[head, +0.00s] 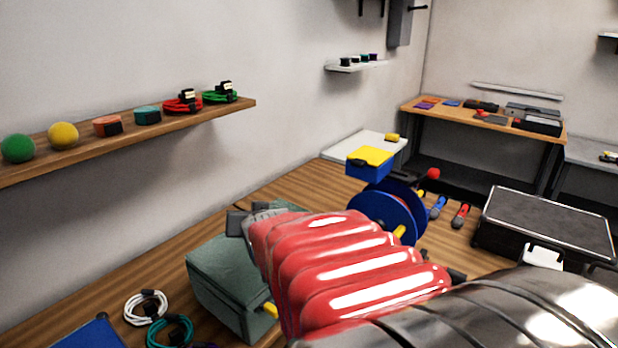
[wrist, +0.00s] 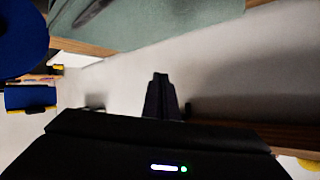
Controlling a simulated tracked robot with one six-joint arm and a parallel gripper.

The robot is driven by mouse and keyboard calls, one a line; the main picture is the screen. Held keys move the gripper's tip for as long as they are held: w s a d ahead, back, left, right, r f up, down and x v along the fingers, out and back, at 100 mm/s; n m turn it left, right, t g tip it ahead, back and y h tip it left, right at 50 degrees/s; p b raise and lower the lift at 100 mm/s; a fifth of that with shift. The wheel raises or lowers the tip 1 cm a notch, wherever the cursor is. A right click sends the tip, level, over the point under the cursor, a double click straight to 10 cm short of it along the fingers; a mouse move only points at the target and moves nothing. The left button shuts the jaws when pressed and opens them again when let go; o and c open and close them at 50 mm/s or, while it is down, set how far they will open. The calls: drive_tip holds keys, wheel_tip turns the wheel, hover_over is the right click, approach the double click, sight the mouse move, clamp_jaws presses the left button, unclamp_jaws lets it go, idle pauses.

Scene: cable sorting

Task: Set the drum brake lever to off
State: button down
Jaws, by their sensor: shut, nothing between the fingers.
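The blue cable drum (head: 385,212) stands on the wooden bench beyond my red arm, which partly hides it. A red ball knob (head: 433,174) shows at the drum's upper right; it may be the brake lever's end, but I cannot tell its setting. A blue piece also shows at the upper left of the wrist view (wrist: 22,40), probably the drum. My gripper (wrist: 160,78) is shut and empty in the wrist view, pointing towards the pale wall. In the head view its dark end (head: 238,222) is above the green case (head: 232,285), left of the drum and apart from it.
A blue box with a yellow top (head: 371,160) stands behind the drum. Blue and red-handled tools (head: 460,215) lie right of it, beside a large black case (head: 545,225). Coiled cables (head: 147,307) lie at the front left. A wall shelf (head: 190,122) runs along the left.

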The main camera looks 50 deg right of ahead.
drive_tip(key=s+a+f+n+g+y, duration=0.1)
drive_tip(key=s+a+n+y, duration=0.15)
drive_tip(key=a, duration=0.65)
drive_tip(key=s+a+n+g+y, duration=0.1)
drive_tip(key=s+a+n+y, duration=0.15)
drive_tip(key=a, duration=0.65)
drive_tip(key=s+a+f+n+g+y, duration=0.1)
drive_tip(key=s+a+f+n+g, duration=0.1)
drive_tip(key=s+a, duration=0.9)
drive_tip(key=shift+a+n+g+y, duration=0.15)
drive_tip(key=shift+n+g+y, duration=0.3)
drive_tip(key=shift+n, duration=0.65)
drive_tip(key=shift+a+f, duration=0.1)
